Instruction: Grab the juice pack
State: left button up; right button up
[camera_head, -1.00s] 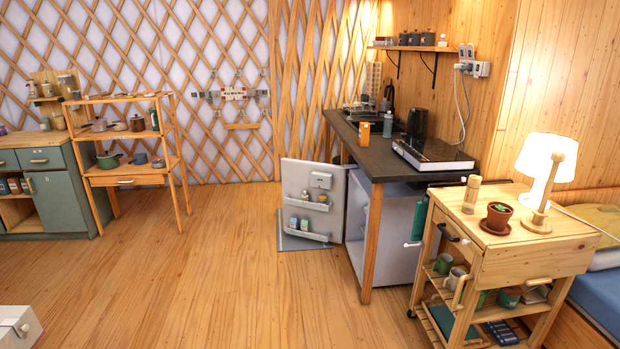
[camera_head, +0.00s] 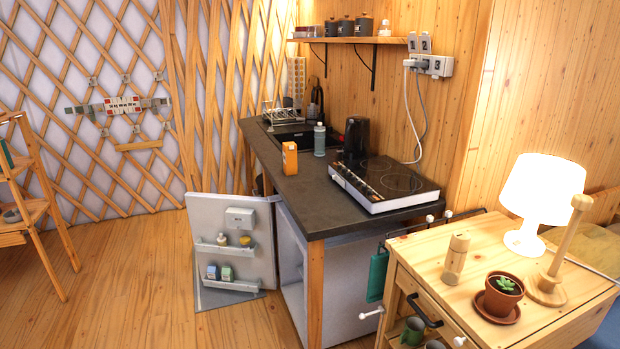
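An orange carton, which looks like the juice pack (camera_head: 290,158), stands upright on the dark countertop (camera_head: 262,172). It is near the counter's left edge, in front of the sink. A grey-blue bottle (camera_head: 319,139) stands just behind it to the right. Neither of my grippers shows in the head view, so I cannot see whether they are open or shut.
The fridge under the counter has its door (camera_head: 232,240) open to the left. A hot plate (camera_head: 384,184) and black kettle (camera_head: 356,138) are on the counter. A wooden cart (camera_head: 420,262) stands at right front.

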aim_at(289, 149)
jog(key=i+u, duration=0.1)
jog(key=i, duration=0.4)
jog(key=i+l, duration=0.15)
jog(key=i, duration=0.35)
jog(key=i+j+z, duration=0.15)
jog(key=i, duration=0.25)
jog(key=i+j+z, duration=0.2)
jog(key=i, duration=0.2)
jog(key=i+j+z, duration=0.15)
jog(key=i, duration=0.25)
jog(key=z, duration=0.6)
